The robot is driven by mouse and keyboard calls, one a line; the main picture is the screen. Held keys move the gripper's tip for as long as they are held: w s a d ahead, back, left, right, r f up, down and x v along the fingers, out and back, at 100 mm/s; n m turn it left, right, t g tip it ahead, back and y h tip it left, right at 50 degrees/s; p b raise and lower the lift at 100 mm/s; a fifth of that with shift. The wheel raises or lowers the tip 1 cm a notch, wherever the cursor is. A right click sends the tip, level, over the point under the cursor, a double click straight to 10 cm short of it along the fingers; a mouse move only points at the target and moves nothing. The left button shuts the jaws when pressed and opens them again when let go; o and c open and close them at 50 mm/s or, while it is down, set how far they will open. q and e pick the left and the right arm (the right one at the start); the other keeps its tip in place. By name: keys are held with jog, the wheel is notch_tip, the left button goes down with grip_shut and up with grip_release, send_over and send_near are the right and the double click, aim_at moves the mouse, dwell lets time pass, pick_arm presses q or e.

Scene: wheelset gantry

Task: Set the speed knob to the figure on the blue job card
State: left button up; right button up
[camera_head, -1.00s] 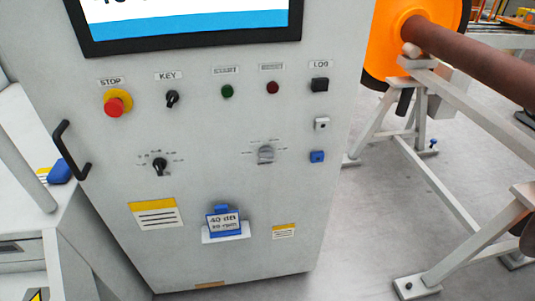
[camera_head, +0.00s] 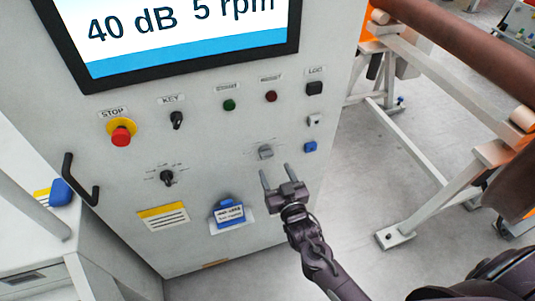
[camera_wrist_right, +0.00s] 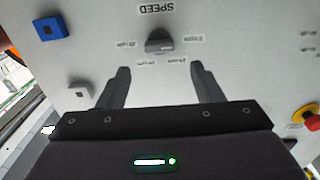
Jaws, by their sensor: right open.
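The speed knob (camera_head: 265,152) is a small grey knob on the cabinet's front, at the lower right of the panel. In the right wrist view the knob (camera_wrist_right: 159,41) sits under an upside-down SPEED label, with small rpm marks around it. My right gripper (camera_head: 275,172) is open just below the knob; its fingers point at it and nothing is between them. The blue job card (camera_head: 229,213) is in a holder low on the cabinet; its print is too small to read now, but a second ago it read 40 dB and what looks like 20 rpm. My left gripper is out of view.
The screen (camera_head: 180,25) reads 40 dB 5 rpm. A black knob (camera_head: 167,178), a red stop button (camera_head: 121,135), a key switch (camera_head: 177,120) and a blue button (camera_head: 310,147) are on the panel. A brown shaft on a grey stand (camera_head: 410,150) is at right.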

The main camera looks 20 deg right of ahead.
aim_at(268, 156)
jog(key=w+p, duration=0.1)
jog(key=w, duration=0.5)
jog(key=shift+w+a, duration=0.1)
jog(key=shift+w, duration=0.05)
jog(key=c, duration=1)
